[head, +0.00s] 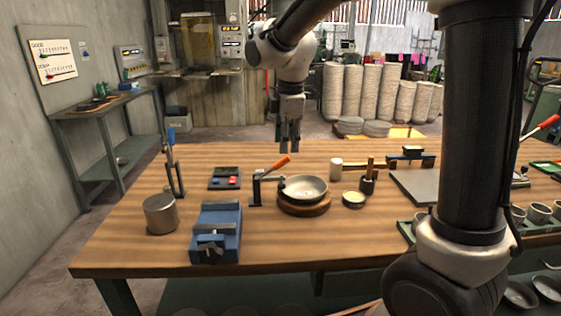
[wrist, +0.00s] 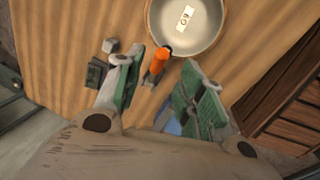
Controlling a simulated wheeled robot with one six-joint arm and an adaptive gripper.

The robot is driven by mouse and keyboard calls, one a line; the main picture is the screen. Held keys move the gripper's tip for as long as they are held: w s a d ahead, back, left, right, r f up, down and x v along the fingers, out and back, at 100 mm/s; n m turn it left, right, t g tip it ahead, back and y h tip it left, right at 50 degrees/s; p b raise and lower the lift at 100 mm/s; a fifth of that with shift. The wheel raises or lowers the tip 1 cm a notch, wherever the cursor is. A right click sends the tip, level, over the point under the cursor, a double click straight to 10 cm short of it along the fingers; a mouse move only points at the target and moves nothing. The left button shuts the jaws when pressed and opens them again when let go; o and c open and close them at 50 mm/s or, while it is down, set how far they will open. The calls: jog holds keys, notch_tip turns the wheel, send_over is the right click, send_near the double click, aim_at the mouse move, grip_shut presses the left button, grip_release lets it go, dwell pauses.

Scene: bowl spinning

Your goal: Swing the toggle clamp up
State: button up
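The toggle clamp (head: 256,187) stands on the bench at the left of the bowl, with its orange handle (head: 275,168) slanting up to the right beside the bowl's rim. A shallow metal bowl (head: 304,186) sits on a round wooden block (head: 303,208). My gripper (head: 289,148) hangs above the clamp, fingers pointing down and empty. In the wrist view my gripper (wrist: 165,80) is open, and the orange handle (wrist: 162,53) shows between the green-padded fingers, below them and apart from them as far as I can tell. The bowl (wrist: 186,22) lies just beyond, with a white label inside.
A blue vise (head: 217,230) and a metal cylinder (head: 160,213) stand at the front left. A blue-handled device (head: 173,165) and a button box (head: 225,178) stand behind them. A small dish (head: 353,199) is right of the bowl. The bench's front middle is clear.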

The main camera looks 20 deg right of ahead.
aim_at(286, 159)
jog(key=x, duration=0.7)
jog(key=shift+d, duration=0.15)
grip_shut()
